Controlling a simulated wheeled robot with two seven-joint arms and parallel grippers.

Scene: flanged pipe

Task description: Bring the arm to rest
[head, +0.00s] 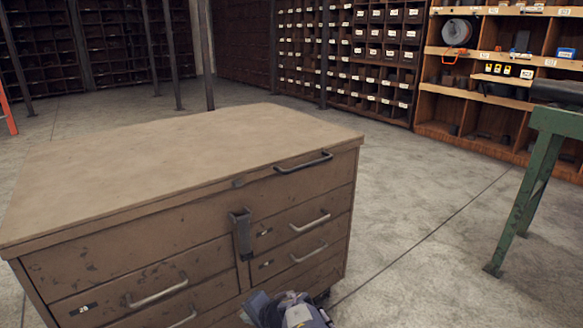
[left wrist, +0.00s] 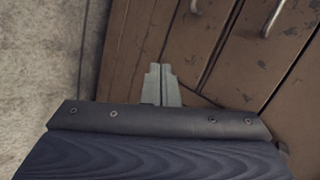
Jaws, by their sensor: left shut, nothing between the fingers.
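My left gripper (head: 288,310) shows at the bottom edge of the head view, in front of the lower drawers of a brown metal cabinet. Only its top part is in frame there. In the left wrist view its two grey fingers (left wrist: 162,84) are together with nothing between them. Behind them are the cabinet's brown drawer fronts and, at the left, the grey floor. I cannot tell how far the fingers are from the drawers. My right gripper is in neither view.
The brown cabinet (head: 185,165) has a bare flat top and drawers with protruding handles. A green-legged stand (head: 528,190) is at the right. Wooden shelves (head: 490,110) and racks of labelled bins (head: 375,60) line the back. Concrete floor (head: 430,240) between cabinet and stand is clear.

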